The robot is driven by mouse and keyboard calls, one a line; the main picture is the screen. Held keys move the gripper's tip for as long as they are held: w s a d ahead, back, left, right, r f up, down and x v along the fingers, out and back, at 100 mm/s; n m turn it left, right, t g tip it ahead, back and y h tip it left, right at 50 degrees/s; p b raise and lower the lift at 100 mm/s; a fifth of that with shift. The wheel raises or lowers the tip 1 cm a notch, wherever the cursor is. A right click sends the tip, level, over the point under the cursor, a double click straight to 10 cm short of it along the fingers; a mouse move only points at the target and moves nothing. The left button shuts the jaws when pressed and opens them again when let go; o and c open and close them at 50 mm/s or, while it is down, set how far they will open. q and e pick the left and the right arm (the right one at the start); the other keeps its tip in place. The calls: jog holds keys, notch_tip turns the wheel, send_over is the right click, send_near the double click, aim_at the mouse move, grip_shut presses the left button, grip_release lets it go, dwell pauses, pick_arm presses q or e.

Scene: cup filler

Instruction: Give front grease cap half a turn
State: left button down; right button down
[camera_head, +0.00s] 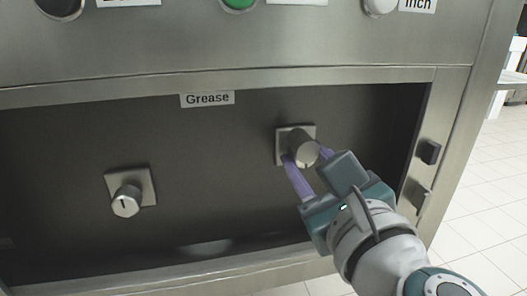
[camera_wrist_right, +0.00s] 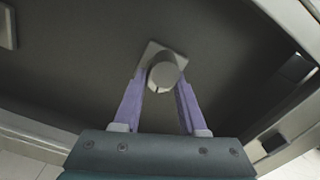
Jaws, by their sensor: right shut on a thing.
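Two round metal grease caps on square plates stand out from the dark recessed panel below the "Grease" label (camera_head: 207,99). One cap (camera_head: 304,149) is at the right, the other cap (camera_head: 126,201) at the lower left. Each has a short dark mark on its face. My right gripper (camera_head: 305,156) has its purple fingers on both sides of the right cap and is shut on it. In the right wrist view this cap (camera_wrist_right: 164,75) sits between the fingertips, its mark near the lower edge. No label shows which cap is the front one. My left gripper is not in view.
A metal frame (camera_head: 445,130) surrounds the recess, with dark latch-like blocks (camera_head: 428,152) on its right side. Above are a black knob (camera_head: 60,5), a green button (camera_head: 238,3) and a white button (camera_head: 380,4). Tiled floor (camera_head: 490,190) is open at the right.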

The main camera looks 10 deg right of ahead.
dwell(0.4)
jog(key=shift+c, duration=2.3)
grip_release()
jog(key=shift+s, duration=0.5)
jog(key=s+b, duration=0.1)
jog(key=s, duration=0.8)
jog(key=shift+d, duration=0.2)
